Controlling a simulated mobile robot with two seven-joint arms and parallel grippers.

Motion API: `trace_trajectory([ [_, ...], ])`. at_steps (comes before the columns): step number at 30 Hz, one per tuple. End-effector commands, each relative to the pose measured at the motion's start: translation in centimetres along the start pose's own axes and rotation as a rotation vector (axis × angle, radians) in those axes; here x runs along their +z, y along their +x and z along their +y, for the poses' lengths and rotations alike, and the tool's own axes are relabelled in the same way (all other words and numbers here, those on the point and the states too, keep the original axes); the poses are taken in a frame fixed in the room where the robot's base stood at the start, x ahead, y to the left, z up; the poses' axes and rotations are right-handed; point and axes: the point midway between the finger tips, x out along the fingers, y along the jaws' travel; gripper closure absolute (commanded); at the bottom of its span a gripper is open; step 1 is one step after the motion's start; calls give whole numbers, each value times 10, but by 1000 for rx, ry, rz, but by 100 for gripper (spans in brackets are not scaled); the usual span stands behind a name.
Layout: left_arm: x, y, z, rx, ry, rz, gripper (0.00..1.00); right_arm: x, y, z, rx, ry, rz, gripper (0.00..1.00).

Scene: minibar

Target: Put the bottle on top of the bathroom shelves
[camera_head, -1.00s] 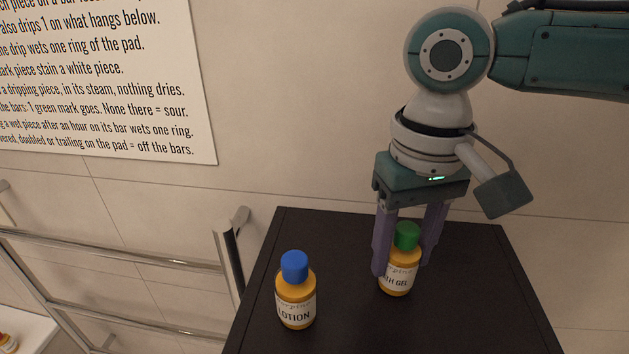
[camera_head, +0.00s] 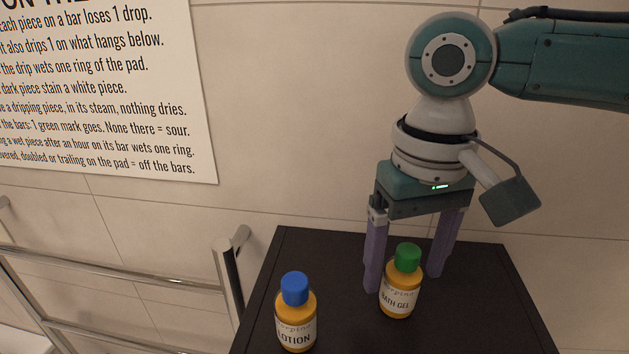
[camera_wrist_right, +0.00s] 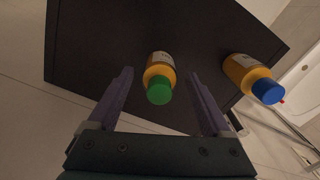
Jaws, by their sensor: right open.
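A bath gel bottle (camera_head: 400,287), orange with a green cap, stands upright on the dark top of the shelves (camera_head: 480,310). My right gripper (camera_head: 405,283) is open, its two purple fingers pointing down just behind the bottle. In the right wrist view the bottle (camera_wrist_right: 160,75) shows ahead, between the lines of the open fingers (camera_wrist_right: 160,88), with a gap on each side. A lotion bottle (camera_head: 296,316), orange with a blue cap, stands upright to the left on the same top; it also shows in the right wrist view (camera_wrist_right: 245,72). My left gripper is not in view.
A chrome towel rail (camera_head: 110,272) is on the wall left of the shelves. A printed sign (camera_head: 100,90) hangs above it. The tiled wall (camera_head: 310,150) is close behind. The top is clear right of the bath gel.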

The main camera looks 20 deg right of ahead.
Motion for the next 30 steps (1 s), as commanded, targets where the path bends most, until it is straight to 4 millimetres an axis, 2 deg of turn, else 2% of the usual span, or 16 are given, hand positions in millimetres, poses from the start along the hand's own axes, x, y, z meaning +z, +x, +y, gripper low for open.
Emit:
trace_trajectory([
  [9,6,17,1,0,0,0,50,-2,-68,0,-2,-1,7,17],
  [15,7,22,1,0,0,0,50,-1,-100,0,-1,0,3,17],
  [20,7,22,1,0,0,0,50,0,-108,0,0,0,2,17],
  [30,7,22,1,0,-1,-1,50,0,-109,0,0,0,1,17],
])
